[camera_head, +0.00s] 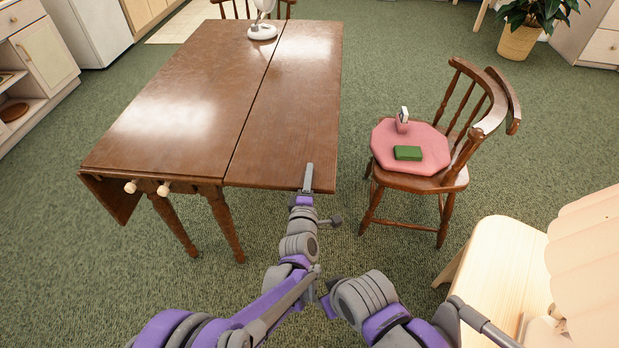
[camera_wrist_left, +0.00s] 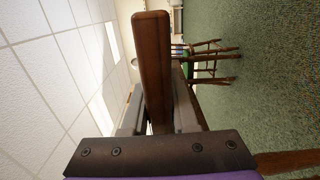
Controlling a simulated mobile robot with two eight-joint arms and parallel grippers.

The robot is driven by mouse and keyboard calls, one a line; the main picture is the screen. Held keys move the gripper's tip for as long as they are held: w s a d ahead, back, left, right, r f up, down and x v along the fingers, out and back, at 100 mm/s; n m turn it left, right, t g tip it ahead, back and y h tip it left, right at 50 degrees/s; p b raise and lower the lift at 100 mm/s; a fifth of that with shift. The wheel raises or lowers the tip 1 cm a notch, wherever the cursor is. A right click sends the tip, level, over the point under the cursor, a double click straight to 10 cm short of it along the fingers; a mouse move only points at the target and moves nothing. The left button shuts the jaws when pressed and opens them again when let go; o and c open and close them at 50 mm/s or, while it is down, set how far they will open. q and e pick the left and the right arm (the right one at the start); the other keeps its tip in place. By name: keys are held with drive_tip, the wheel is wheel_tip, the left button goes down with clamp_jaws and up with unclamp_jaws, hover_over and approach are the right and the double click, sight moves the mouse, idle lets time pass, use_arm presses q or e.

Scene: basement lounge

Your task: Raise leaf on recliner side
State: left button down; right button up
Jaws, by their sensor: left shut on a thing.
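The brown drop-leaf table (camera_head: 185,95) stands at upper left. Its right leaf (camera_head: 290,100) lies about level with the top, with a thin seam between them. The left leaf (camera_head: 112,198) hangs down. My left gripper (camera_head: 308,178) is shut on the right leaf at its near right corner. In the left wrist view the leaf's edge (camera_wrist_left: 152,65) stands between the two fingers of my left gripper (camera_wrist_left: 158,115). Two pale knobs (camera_head: 147,187) show at the table's near end. My right arm is folded at bottom centre; its fingers cannot be made out.
A white lamp (camera_head: 262,30) stands at the table's far end. A wooden chair (camera_head: 428,180) with a pink cushion (camera_head: 390,155), holding a green book (camera_head: 408,153), stands right of the table. A cream ribbed seat (camera_head: 590,265) with pale wood is at lower right. Green carpet lies between.

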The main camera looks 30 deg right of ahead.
use_arm(q)
drive_tip(key=shift+r, duration=0.3)
drive_tip(key=c, duration=0.7)
unclamp_jaws()
drive_tip(key=shift+f, duration=0.1)
drive_tip(key=shift+s+a, duration=0.1)
drive_tip(key=shift+s, duration=0.05)
drive_tip(key=v, duration=1)
drive_tip(key=shift+p, duration=0.45)
drive_tip(key=shift+s+a, duration=0.1)
drive_tip(key=shift+a, duration=0.1)
